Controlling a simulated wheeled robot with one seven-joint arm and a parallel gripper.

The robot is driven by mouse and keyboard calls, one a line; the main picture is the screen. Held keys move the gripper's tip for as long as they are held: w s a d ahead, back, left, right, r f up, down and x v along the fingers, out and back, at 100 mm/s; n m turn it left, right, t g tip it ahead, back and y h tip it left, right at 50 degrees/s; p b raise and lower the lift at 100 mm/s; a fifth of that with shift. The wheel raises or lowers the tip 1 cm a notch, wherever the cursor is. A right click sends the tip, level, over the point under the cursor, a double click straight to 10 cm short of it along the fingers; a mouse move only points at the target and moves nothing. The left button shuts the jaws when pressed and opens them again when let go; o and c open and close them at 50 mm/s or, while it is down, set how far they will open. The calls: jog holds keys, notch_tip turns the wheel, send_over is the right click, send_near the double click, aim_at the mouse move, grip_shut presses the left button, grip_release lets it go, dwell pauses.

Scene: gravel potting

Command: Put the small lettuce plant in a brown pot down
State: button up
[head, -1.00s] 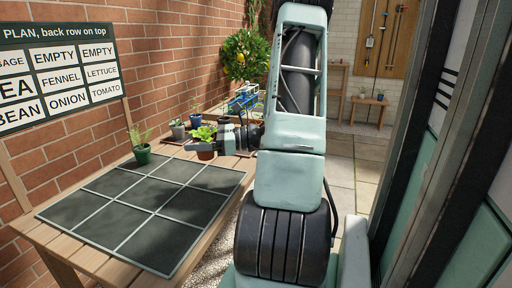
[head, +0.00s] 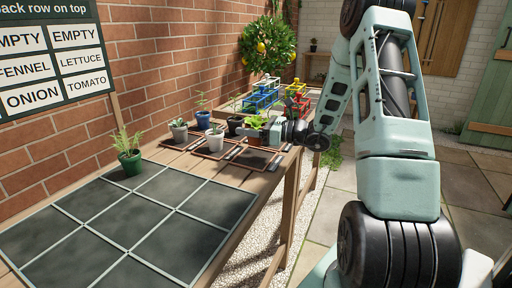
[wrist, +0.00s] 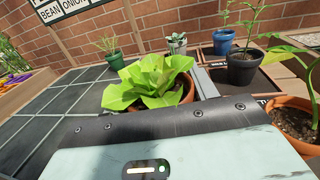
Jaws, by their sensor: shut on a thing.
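The lettuce plant (head: 255,122) has bright green leaves and sits upright in a brown pot (head: 257,138), at the right end of the row of pots in the head view. In the wrist view the lettuce (wrist: 150,82) fills the middle, and part of its pot (wrist: 187,93) shows behind the leaves. My gripper (head: 273,130) is shut on this pot from the right side. The fingers are mostly hidden by the leaves and wrist. A brown tray (head: 248,159) lies below the pot. I cannot tell whether the pot touches it.
A terracotta pot (wrist: 297,130) shows in the wrist view. Coloured crates (head: 263,101) stand behind.

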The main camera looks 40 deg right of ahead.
aim_at(251, 142)
jog(key=shift+f+b, duration=0.4)
jog(key=shift+f, duration=2.1)
jog(key=shift+f, duration=0.1)
jog(key=shift+f, duration=0.1)
jog(key=o, duration=1)
jog(key=shift+o, duration=0.2)
jog(key=shift+r, duration=0.2)
jog(key=shift+s+d, duration=0.1)
jog(key=shift+s, duration=0.15)
jog(key=v, duration=1.1)
jog(key=shift+s+d+f+p, duration=0.1)
jog(key=shift+s+p, duration=0.1)
jog(key=shift+p, duration=0.15)
